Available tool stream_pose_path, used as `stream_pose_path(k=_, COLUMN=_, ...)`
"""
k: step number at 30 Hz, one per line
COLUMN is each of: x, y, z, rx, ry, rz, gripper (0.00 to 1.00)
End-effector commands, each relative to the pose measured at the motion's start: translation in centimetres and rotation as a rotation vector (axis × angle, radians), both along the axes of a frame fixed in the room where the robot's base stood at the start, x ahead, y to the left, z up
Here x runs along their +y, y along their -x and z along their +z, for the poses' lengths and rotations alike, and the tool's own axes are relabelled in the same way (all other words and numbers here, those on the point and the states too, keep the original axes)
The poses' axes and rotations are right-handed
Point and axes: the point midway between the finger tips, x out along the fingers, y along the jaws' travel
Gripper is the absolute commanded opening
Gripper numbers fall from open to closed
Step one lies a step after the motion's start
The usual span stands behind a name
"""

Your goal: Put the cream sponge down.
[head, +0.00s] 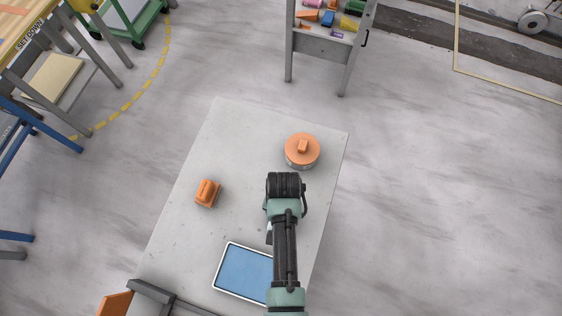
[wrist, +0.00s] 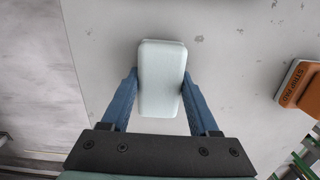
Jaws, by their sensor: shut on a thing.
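The cream sponge (wrist: 161,85), a pale rounded block, is in the wrist view between the two blue fingers of my gripper (wrist: 160,76). My gripper is shut on its long sides, and its far end extends past the fingertips. The stone slab (wrist: 90,30) lies beneath; I cannot tell whether the sponge touches it. In the head view my arm reaches over the right half of the slab (head: 235,135), and my wrist hides the fingers and most or all of the sponge.
An orange-lidded round container (head: 302,151) stands just beyond my wrist. An orange block (head: 207,193) sits to the left; an orange block marked "STRIP PAD" (wrist: 301,91) shows in the wrist view. A blue tray (head: 243,272) lies nearer, partly behind my arm. The slab's upper left is clear.

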Motion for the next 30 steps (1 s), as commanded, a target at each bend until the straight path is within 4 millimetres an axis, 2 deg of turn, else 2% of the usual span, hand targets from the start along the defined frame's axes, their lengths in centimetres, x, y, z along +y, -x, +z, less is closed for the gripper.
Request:
stream_pose_path(k=5, x=0.0, y=0.0, z=-0.3, rx=0.0, ry=0.0, rz=0.0, gripper=0.0)
stream_pose_path(k=6, x=0.0, y=0.0, z=-0.4, rx=0.0, ry=0.0, rz=0.0, gripper=0.63)
stream_pose_path(k=11, x=0.0, y=0.0, z=-0.3, rx=0.0, ry=0.0, rz=0.0, gripper=0.92)
stream_pose_path(k=23, x=0.0, y=-0.1, z=0.4, rx=-0.002, ry=0.0, rz=0.0, gripper=0.92)
stream_pose_path(k=26, x=0.0, y=-0.2, z=1.5, rx=-0.004, ry=0.0, rz=0.0, gripper=0.92)
stream_pose_path(k=30, x=-0.1, y=-0.5, z=4.1, rx=-0.006, ry=0.0, rz=-0.001, gripper=0.92)
